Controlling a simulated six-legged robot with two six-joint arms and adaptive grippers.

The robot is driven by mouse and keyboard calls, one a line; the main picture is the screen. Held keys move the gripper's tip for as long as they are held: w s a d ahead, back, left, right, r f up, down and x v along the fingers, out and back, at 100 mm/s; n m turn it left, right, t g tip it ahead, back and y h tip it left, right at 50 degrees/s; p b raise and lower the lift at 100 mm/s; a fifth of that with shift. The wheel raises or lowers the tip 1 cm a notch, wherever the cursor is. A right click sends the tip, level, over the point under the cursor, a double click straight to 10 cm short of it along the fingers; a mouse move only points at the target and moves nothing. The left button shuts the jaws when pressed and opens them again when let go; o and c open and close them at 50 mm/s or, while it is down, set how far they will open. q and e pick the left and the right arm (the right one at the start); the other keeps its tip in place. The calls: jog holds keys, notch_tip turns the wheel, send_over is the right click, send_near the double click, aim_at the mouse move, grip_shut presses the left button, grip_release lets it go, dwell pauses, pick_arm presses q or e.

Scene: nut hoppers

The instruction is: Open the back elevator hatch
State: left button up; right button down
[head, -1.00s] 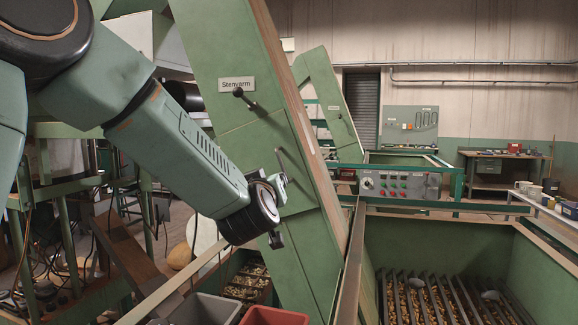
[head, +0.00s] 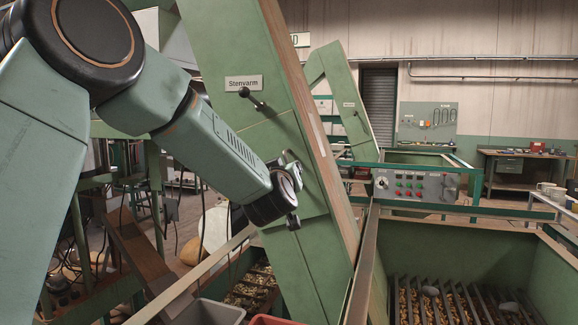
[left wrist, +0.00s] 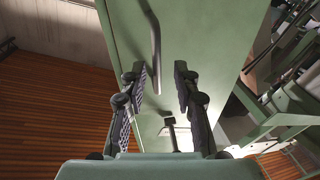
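The near slanted green elevator (head: 225,50) bears a "Stenvarm" sign and a black-knobbed lever (head: 250,97). Seams cross its face and mark off a panel (head: 258,145). A dark bar handle (left wrist: 155,45) stands on this green face in the left wrist view. My left gripper (head: 291,190) is at the elevator's face, below and right of the lever. In the left wrist view its fingers (left wrist: 160,78) are apart, with the handle's end showing between them. I cannot tell whether they touch it. The panel looks flush. My right gripper is out of view.
A second slanted green elevator (head: 333,90) stands farther back. A control panel (head: 415,186) with buttons is mounted on a green rail. A large green hopper (head: 440,245) with a grate of nuts lies at right. A grey bin (head: 205,313) stands below my left arm.

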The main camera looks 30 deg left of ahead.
pick_arm(q)
jog(key=w, duration=0.2)
jog(key=shift+w+a+f, duration=0.2)
jog(key=shift+w+a, duration=0.05)
jog(key=shift+w, duration=0.15)
jog(key=shift+s+a+r, duration=0.1)
jog(key=shift+s+r, duration=0.05)
jog(key=shift+s, duration=0.25)
jog(key=shift+c, duration=0.4)
jog(key=shift+w+a, duration=0.15)
jog(key=shift+w, duration=0.1)
jog(key=c, duration=0.3)
jog(key=shift+w+f, duration=0.3)
jog(key=shift+w, duration=0.05)
grip_shut()
jog(key=shift+s+r, duration=0.2)
jog(key=shift+s, duration=0.1)
jog(key=shift+w, duration=0.2)
